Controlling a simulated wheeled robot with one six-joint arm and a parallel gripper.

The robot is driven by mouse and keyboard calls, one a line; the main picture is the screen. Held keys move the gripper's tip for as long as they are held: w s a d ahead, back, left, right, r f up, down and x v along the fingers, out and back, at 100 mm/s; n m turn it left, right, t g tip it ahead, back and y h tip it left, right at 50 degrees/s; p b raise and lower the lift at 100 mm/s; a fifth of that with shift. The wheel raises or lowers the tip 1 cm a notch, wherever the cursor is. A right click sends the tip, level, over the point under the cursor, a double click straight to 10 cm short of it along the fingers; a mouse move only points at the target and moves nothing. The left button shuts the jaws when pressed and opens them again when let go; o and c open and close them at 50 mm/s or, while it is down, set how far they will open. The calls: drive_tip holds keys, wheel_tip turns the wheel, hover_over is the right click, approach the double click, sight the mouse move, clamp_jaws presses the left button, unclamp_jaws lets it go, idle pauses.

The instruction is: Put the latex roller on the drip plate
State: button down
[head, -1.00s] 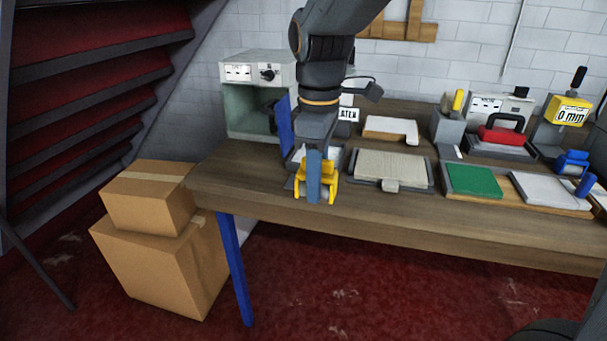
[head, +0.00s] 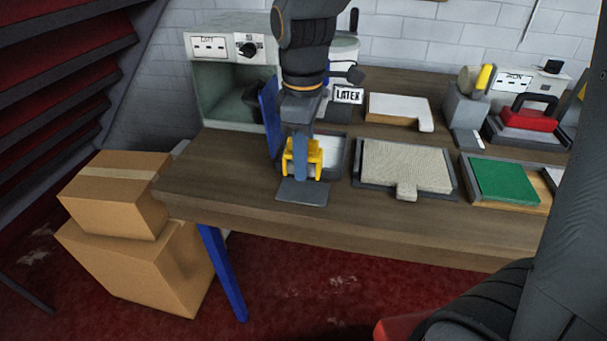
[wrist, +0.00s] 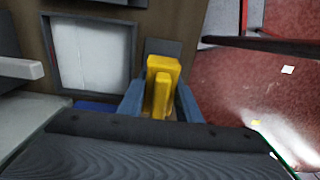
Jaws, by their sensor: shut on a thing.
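The yellow latex roller (head: 317,158) is in my gripper (head: 301,174), whose blue fingers are shut on it. In the wrist view the roller (wrist: 163,80) stands between the two fingers. The drip plate (head: 302,193), a flat dark grey plate, lies at the table's front edge, left of centre. The roller is over or at the back part of this plate; I cannot tell whether it touches. The plate also shows in the wrist view (wrist: 168,47), partly hidden by the roller.
A tray with a white surface (head: 335,157) is just behind the plate. A dark-framed tray with a beige panel (head: 405,166) is to the right, then a green pad (head: 503,181). A grey cabinet (head: 232,91) and LATEX sign (head: 348,95) stand behind. Cardboard boxes (head: 115,192) are left of the table.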

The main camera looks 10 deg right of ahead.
drive_tip(key=shift+f, duration=2.4)
drive_tip(key=shift+f, duration=0.15)
drive_tip(key=c, duration=1.3)
unclamp_jaws()
wheel_tip(320, 180, up, 12)
drive_tip(key=shift+r+b, duration=0.15)
drive_tip(key=shift+b, duration=0.2)
